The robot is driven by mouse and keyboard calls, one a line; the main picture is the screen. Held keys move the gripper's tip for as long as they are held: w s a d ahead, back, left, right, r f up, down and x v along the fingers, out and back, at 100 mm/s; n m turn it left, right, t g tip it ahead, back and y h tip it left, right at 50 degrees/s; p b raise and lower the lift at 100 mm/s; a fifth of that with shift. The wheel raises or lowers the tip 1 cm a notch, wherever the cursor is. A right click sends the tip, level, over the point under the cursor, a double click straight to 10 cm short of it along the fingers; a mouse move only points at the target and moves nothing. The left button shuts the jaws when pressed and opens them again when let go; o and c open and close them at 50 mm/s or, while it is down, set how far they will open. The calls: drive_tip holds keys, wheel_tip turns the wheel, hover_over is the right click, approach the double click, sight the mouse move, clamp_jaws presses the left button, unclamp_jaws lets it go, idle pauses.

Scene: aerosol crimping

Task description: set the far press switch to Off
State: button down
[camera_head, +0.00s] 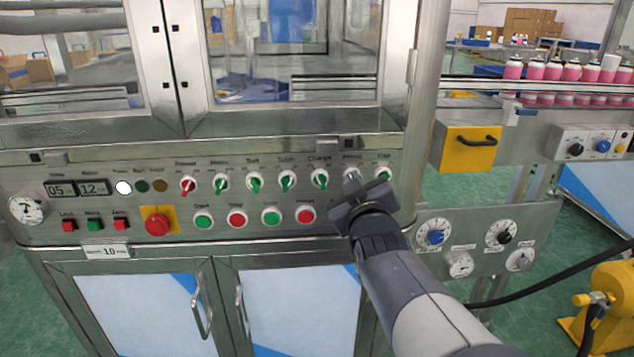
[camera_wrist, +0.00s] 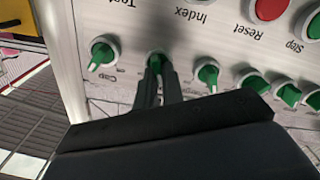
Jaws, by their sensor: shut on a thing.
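A row of switches runs along the steel panel (camera_head: 330,225) in the head view. My gripper (camera_head: 352,182) is at the second switch from the right end and hides most of it. In the wrist view my gripper (camera_wrist: 158,78) is shut on that green switch knob (camera_wrist: 155,57). The label that names it as the far press switch cannot be read clearly. The rightmost switch (camera_head: 384,174) stands beside my gripper; it is green, and its neighbour place in the wrist view shows a green knob (camera_wrist: 102,53) turned askew. A green switch (camera_head: 320,179) is on the other side.
Below the row are green and red push buttons (camera_head: 305,215) and a red emergency stop (camera_head: 157,223) on yellow. A yellow box (camera_head: 468,148) with a black handle juts out at the right. Pink cans (camera_head: 572,72) stand on a conveyor behind it.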

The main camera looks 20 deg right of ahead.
idle(0.4)
drive_tip(key=c, duration=1.5)
unclamp_jaws()
drive_tip(key=shift+c, duration=0.2)
